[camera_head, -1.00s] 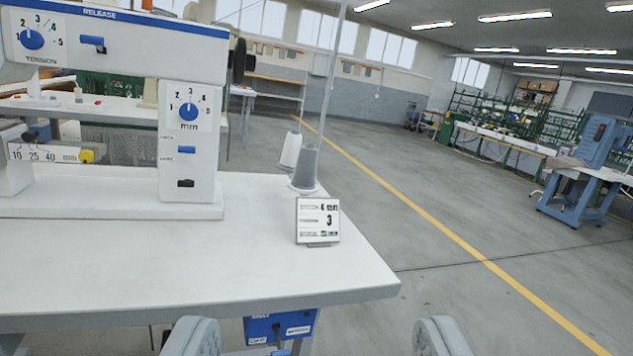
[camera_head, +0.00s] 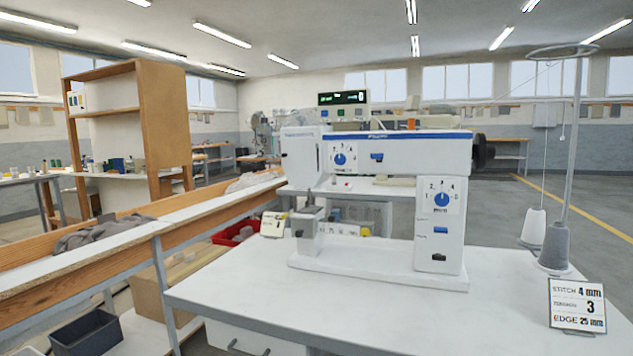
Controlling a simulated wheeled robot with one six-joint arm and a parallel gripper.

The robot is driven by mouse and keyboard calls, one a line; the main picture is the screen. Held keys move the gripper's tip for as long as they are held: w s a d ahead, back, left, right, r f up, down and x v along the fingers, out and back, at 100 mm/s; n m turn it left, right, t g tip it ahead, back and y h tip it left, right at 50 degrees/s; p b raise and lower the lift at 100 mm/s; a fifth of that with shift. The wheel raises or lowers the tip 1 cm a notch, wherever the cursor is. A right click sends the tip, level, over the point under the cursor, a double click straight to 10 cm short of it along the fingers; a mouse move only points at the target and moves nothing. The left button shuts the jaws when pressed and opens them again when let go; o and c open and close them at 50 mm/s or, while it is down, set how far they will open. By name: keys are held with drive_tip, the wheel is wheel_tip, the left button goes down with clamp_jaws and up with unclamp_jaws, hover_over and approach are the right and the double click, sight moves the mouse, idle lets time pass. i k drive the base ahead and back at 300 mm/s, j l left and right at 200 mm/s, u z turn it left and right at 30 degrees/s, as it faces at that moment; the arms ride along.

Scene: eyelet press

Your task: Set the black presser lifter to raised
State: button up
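A white sewing machine (camera_head: 395,190) with a blue stripe stands on a white table (camera_head: 400,310), right of the picture's middle. A small dark upright part (camera_head: 310,198) shows at its left head, above a grey block; I cannot tell whether it is the presser lifter or how it is set. A black slider (camera_head: 438,257) sits low on the right column, under a blue one (camera_head: 440,230). It is too small to read its setting. My gripper is not in view.
A card (camera_head: 577,306) reading stitch 4 mm, 3 and edge 25 mm stands at the table's right, by thread cones (camera_head: 554,247) and a tall thread stand. A long wood-edged bench (camera_head: 90,255) runs along the left. The table's front is clear.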

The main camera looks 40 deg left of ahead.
sight(284, 156)
drive_tip(key=k+j, duration=0.1)
drive_tip(key=j, duration=1.05)
drive_tip(key=k+j, duration=0.1)
drive_tip(key=j, duration=1.05)
drive_tip(key=k+j+u, duration=0.1)
drive_tip(key=j, duration=1.05)
